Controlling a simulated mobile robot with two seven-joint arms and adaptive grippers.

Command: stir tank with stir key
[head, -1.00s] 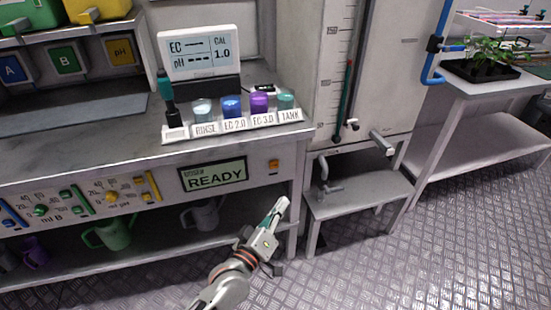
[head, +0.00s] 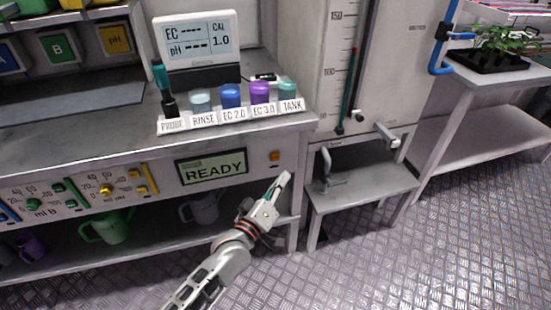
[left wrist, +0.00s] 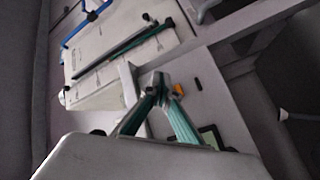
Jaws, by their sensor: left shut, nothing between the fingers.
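The tank (head: 385,70) is a tall white body with a level scale, right of the bench in the head view; it shows at upper left in the left wrist view (left wrist: 110,45). An orange key (head: 274,156), seemingly the stir key, sits on the bench front right of the READY display (head: 211,169). In the left wrist view the orange key (left wrist: 179,89) is just beyond the fingertips. My left gripper (head: 286,177) is shut and empty, just below and right of the key in the head view. I cannot tell whether they touch. My right gripper is not in view.
A bench top above holds a row of labelled cups (head: 231,96) and a probe (head: 163,88). Jugs (head: 107,228) stand on the shelf below. A low stand (head: 365,188) with a hooked metal piece is at right. The floor in front is clear.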

